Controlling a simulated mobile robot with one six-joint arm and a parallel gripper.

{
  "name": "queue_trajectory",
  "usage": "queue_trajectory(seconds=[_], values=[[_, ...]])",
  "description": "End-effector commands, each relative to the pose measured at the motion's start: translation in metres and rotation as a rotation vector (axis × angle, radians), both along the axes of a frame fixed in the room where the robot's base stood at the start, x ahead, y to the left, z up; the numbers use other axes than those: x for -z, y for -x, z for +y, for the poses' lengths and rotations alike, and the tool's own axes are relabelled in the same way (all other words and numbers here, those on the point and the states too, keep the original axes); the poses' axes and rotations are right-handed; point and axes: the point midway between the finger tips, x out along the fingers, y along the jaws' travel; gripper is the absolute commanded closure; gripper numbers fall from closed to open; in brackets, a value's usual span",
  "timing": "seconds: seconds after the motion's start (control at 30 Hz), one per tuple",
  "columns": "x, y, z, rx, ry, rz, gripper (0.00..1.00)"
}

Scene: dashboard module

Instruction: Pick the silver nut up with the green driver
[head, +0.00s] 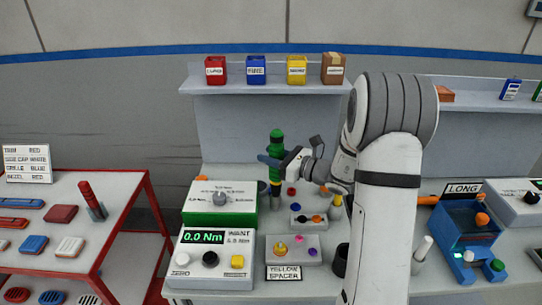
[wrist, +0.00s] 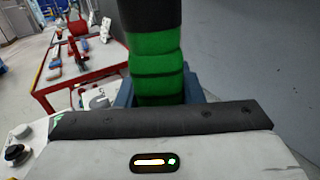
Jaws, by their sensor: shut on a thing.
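The green driver (head: 276,143) stands about upright above the back of the bench, with its dark lower end pointing down. My gripper (head: 271,160) is shut on its green handle. In the wrist view the green and black handle (wrist: 157,65) fills the upper middle, between the blue-grey fingers (wrist: 160,95). The driver's tip is hard to make out in the head view and hidden in the wrist view. I cannot pick out the silver nut among the small parts on the bench.
A small tray (head: 296,225) with dark and orange parts lies near the driver; a yellow-spacer tray (head: 273,258) is in front. The torque box (head: 188,261) and a green-sided box (head: 190,217) stand left. A blue fixture (head: 455,238) stands right. A shelf (head: 270,88) with bins runs behind.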

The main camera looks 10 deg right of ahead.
Motion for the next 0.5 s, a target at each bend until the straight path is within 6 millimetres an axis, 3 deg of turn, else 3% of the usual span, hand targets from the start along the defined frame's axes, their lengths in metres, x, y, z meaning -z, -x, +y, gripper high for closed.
queue_trajectory(seconds=[0.5], values=[[-0.031,0.0,0.0,0.0,-0.001,-0.003,1.0]])
